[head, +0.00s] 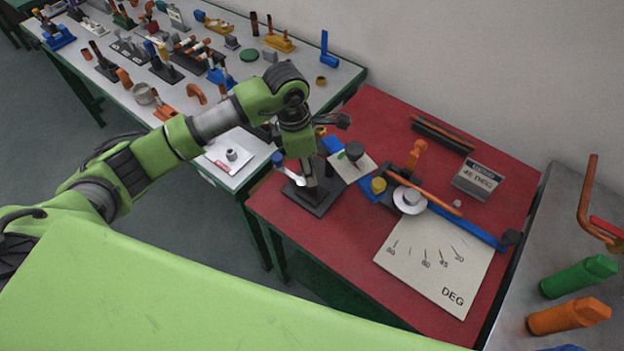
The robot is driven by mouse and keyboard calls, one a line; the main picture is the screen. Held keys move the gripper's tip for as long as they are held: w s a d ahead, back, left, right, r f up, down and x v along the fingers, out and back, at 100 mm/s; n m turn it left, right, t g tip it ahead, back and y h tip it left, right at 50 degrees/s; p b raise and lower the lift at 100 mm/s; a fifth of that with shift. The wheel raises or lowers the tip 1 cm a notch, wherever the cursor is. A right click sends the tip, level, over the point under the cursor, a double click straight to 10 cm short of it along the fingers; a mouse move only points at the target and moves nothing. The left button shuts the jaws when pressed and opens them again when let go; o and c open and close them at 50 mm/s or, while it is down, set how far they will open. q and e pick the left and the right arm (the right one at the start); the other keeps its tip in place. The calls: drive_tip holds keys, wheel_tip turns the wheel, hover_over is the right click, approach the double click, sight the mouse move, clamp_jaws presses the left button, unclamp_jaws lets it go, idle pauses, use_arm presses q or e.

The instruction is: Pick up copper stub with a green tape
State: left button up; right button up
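I cannot make out a copper stub with green tape for certain. A small green piece (341,155) shows beside a dark round knob on a pale plate (360,167), on the red table; it is too small to identify. A copper-coloured rod (432,193) lies across the blue bending fixture (468,228). My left arm reaches in from the left, and its wrist hangs over the left edge of the red table. My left gripper (308,165) points down there, near a black-based stand (315,198); its fingers are hard to separate from the stand. My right gripper is not in view.
A white table (262,165) at the back left holds several fittings and tools. A grey sign (478,180) reads 45 DEG, and an angle chart (435,262) lies in front. Green (578,277) and orange (568,316) handles sit on the grey right-hand surface.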

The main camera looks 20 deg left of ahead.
use_arm(q)
drive_tip(key=shift+w+d+f+p, duration=0.15)
drive_tip(key=shift+f+p, duration=0.15)
drive_tip(key=shift+f, duration=0.65)
drive_tip(key=shift+d+f+p, duration=0.1)
drive_tip(key=shift+f+p, duration=0.15)
drive_tip(key=shift+f, duration=0.7)
clamp_jaws()
drive_tip(key=shift+r, duration=0.1)
